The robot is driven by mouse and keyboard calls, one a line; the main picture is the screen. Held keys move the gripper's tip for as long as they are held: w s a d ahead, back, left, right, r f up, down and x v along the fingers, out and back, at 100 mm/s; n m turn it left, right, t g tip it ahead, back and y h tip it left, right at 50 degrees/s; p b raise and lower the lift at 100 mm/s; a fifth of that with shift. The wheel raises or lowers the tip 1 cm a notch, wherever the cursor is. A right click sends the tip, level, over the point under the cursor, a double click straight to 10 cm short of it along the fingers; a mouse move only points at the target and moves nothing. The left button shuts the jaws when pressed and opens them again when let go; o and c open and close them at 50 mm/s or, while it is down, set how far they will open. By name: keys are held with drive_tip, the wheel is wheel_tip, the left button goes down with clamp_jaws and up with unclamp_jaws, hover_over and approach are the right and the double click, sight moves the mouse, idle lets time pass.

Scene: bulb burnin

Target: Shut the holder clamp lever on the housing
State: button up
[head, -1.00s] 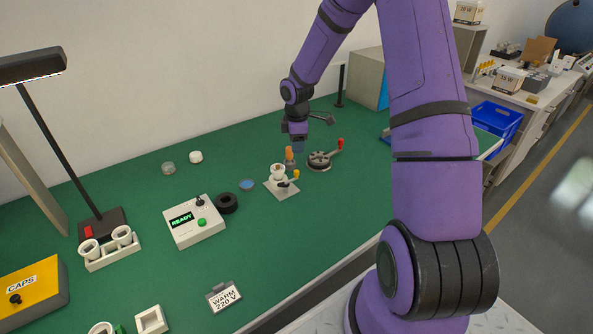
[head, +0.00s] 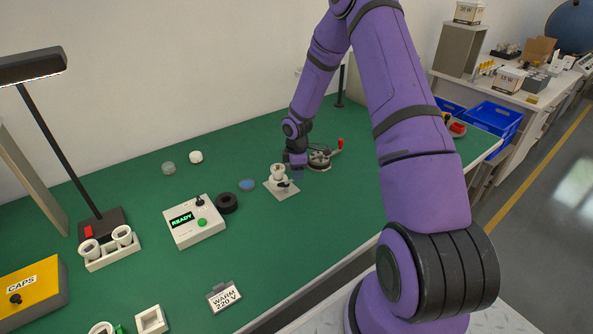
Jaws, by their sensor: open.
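The holder is a light grey base plate (head: 283,194) on the green bench, with a white cup-shaped housing (head: 278,170) standing on it. A small dark clamp part (head: 283,185) shows at the housing's front right. The lever's yellow knob is not visible now; my gripper is in front of where it was. My gripper (head: 297,174) points down, open, just right of the housing and low over the bench. Its fingers are small and dark, and I cannot tell whether they touch the lever.
A round metal fixture (head: 319,164) with a red-knobbed handle (head: 340,143) stands close behind my gripper on the right. A black ring (head: 227,203), a blue disc (head: 247,184) and the READY tester box (head: 193,226) lie left. The bench in front of the holder is clear.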

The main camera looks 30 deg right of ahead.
clamp_jaws()
drive_tip(key=shift+s, duration=0.1)
idle(0.3)
drive_tip(key=m, duration=0.2)
drive_tip(key=s+m, duration=0.1)
drive_tip(key=m, duration=0.2)
drive_tip(key=shift+s+a+m, duration=0.25)
drive_tip(key=shift+s+m, duration=0.05)
drive_tip(key=shift+s, duration=0.1)
drive_tip(key=m, duration=0.1)
drive_tip(key=s+m, duration=0.1)
drive_tip(key=m, duration=0.1)
drive_tip(key=shift+a+m, duration=0.3)
drive_tip(key=shift+a, duration=0.05)
drive_tip(key=shift+s+a+m+g, duration=0.15)
drive_tip(key=shift+a+m, duration=0.05)
drive_tip(key=shift+m, duration=0.5)
drive_tip(key=shift+s+a+m+g, duration=0.15)
drive_tip(key=shift+a+m, duration=0.05)
drive_tip(key=shift+m, duration=0.5)
